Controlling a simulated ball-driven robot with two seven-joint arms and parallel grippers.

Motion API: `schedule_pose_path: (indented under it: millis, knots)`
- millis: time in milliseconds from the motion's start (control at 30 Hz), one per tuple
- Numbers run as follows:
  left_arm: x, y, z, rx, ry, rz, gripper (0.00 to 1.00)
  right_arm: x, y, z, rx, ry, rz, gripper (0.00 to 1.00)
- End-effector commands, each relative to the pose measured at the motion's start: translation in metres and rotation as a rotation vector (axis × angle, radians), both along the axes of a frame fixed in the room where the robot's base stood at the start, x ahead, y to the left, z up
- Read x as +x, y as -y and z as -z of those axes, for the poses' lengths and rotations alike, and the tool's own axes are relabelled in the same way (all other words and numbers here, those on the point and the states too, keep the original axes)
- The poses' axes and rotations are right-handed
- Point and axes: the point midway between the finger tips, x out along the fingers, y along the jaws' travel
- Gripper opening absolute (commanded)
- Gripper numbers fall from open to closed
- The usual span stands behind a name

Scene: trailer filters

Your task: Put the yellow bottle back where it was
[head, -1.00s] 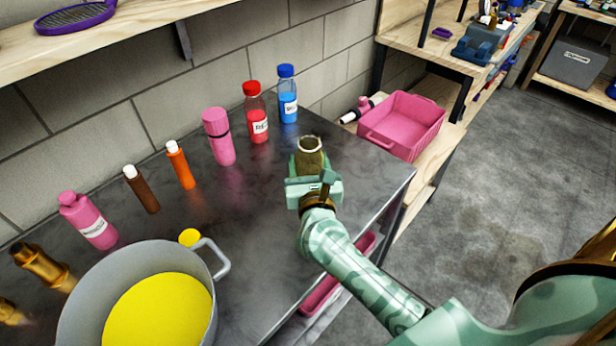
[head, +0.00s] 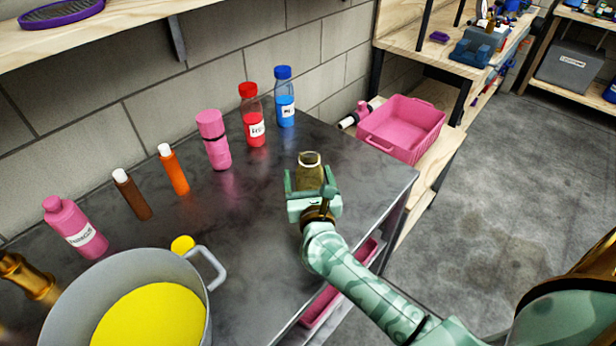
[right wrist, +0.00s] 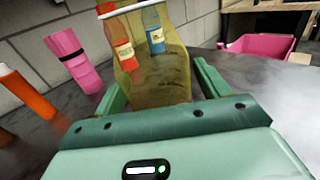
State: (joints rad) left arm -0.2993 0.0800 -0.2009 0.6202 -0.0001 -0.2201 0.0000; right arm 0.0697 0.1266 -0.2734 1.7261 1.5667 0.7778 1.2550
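The yellow bottle (head: 311,172) is a see-through, open-topped bottle with a pale rim, upright at the right part of the dark metal table (head: 255,215). Only a little dark tint shows inside it. It also shows in the right wrist view (right wrist: 150,75), with the red and blue bottles seen through it. My right gripper (head: 310,187) is around it, one finger each side, with gaps beside the bottle in the head view; its base is hidden by the gripper. A yellow disc (head: 182,244), perhaps a cap, shows behind the pot.
A grey pot (head: 207,277) with yellow contents stands front left. A row of bottles, including pink (head: 214,140), red-capped (head: 254,115) and blue-capped (head: 284,95) ones, lines the wall side. A pink crate (head: 402,128) sits beyond the table. Table around the gripper is clear.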

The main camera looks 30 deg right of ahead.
Motion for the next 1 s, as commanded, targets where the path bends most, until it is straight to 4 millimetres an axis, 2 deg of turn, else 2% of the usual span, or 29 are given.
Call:
schedule_pose_path:
  millis: [367,467,800,1000]
  knots:
    - [0.001,-0.001,-0.005,0.001,0.003,-0.001,0.65,-0.003,-0.001,-0.005,0.0,0.0,0.0,0.75]
    - [0.001,-0.001,-0.006,0.001,0.003,-0.001,0.65,-0.019,-0.007,-0.004,0.001,-0.002,0.0,0.75]
    - [0.002,-0.001,-0.009,0.001,0.007,-0.002,0.65,-0.091,-0.036,-0.004,0.002,-0.001,0.0,0.75]
    - [0.002,-0.001,-0.009,0.001,0.007,-0.001,0.65,-0.11,-0.043,-0.004,0.0,-0.001,0.0,0.75]
